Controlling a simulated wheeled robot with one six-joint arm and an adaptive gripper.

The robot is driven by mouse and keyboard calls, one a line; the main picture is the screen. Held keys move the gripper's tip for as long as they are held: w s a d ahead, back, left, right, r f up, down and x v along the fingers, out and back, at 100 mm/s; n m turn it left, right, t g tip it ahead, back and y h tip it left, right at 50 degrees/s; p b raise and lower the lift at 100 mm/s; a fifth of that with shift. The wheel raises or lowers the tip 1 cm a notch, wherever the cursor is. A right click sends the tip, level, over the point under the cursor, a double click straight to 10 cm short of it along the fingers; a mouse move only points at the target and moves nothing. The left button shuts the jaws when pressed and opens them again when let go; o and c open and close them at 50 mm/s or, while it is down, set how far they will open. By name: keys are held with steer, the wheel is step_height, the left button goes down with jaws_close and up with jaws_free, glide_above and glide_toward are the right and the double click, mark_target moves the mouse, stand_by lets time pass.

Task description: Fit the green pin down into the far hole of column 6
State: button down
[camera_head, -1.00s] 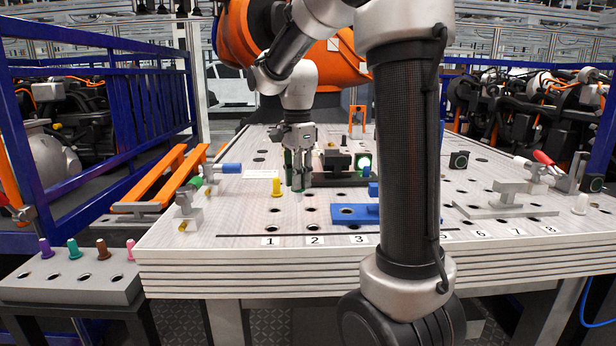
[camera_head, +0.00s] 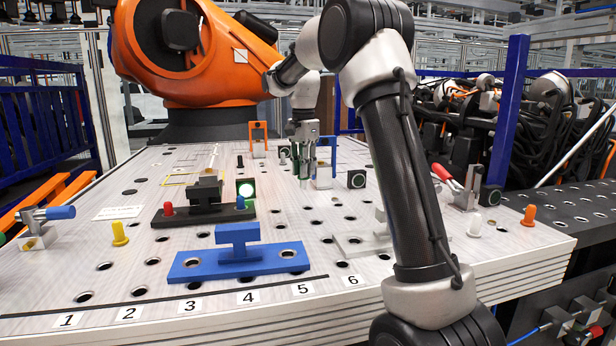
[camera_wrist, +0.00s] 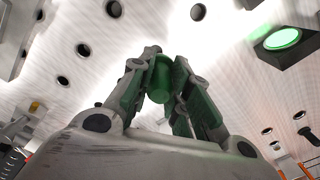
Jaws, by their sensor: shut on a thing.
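My gripper (camera_head: 303,172) points down over the middle of the perforated table. It is shut on the green pin (camera_wrist: 160,72), which shows between the green-padded fingers in the wrist view; in the head view the fingers mostly hide it. The pin looks clear of the surface, but the head view does not settle its height. The column 6 label (camera_head: 352,281) is on the table's front edge, nearer than my gripper. Which hole is the far one of column 6 is hard to tell, since my arm and the fixtures cover part of that area.
A blue fixture (camera_head: 202,265) and a dark fixture (camera_head: 190,218) with red and blue pins stand left of my gripper. A yellow pin (camera_head: 120,234) stands further left. A grey fixture (camera_head: 350,246), a white pin (camera_head: 474,225) and a red-handled clamp (camera_head: 462,187) are to the right.

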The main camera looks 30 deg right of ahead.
steer(key=shift+d+r, duration=0.25)
steer(key=shift+d, duration=0.35)
steer(key=shift+d+f+n, duration=0.1)
steer(key=shift+d+n, duration=0.05)
steer(key=shift+n, duration=0.15)
steer(key=shift+s+f, duration=0.1)
steer(key=shift+f, duration=2.7)
steer(key=shift+f, duration=0.25)
steer(key=shift+f, duration=1.85)
steer(key=c, duration=1.3)
jaws_free()
steer(key=shift+o, duration=0.2)
